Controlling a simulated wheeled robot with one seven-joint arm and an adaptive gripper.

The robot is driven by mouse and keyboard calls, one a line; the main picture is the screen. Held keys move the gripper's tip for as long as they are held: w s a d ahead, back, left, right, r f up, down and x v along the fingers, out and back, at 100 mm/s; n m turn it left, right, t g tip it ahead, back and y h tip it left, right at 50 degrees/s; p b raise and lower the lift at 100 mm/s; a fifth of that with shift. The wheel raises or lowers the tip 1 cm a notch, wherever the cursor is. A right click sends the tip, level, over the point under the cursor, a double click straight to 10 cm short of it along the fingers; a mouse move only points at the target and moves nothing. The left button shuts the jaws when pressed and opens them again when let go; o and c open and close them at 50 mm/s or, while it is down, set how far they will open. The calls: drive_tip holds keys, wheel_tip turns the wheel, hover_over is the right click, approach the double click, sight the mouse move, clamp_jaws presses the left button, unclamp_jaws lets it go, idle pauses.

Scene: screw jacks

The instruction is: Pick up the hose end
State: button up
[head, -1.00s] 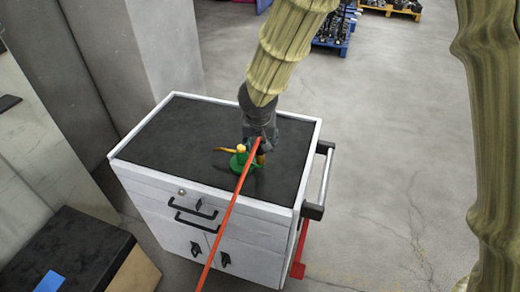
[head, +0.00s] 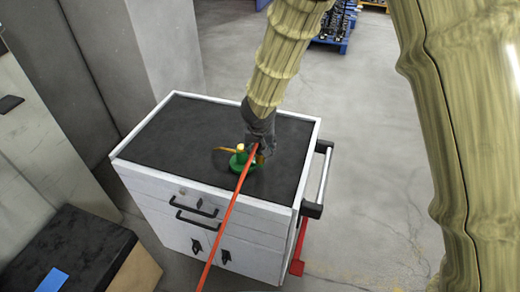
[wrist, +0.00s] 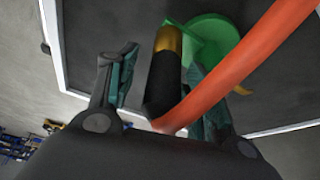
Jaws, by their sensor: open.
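My gripper (head: 259,143) is open over the cabinet top, close to the green jack. In the wrist view its two fingers (wrist: 163,62) stand on either side of a black sleeve with a brass-coloured tip (wrist: 161,80), which looks like the hose end. A gap shows at the left finger; contact at the right finger is hard to tell. The orange-red hose (head: 222,220) runs from the gripper across the cabinet's front edge and downward. In the wrist view the hose (wrist: 240,62) crosses in front of the right finger and partly hides it.
The green screw jack (head: 240,171) stands on the black top of the white cabinet (head: 165,135), with a yellow-orange bar at its left. It shows partly behind the hose in the wrist view (wrist: 212,38). A side rail (head: 322,180) is at the right. The cabinet top's left half is clear.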

clamp_jaws()
idle(0.3)
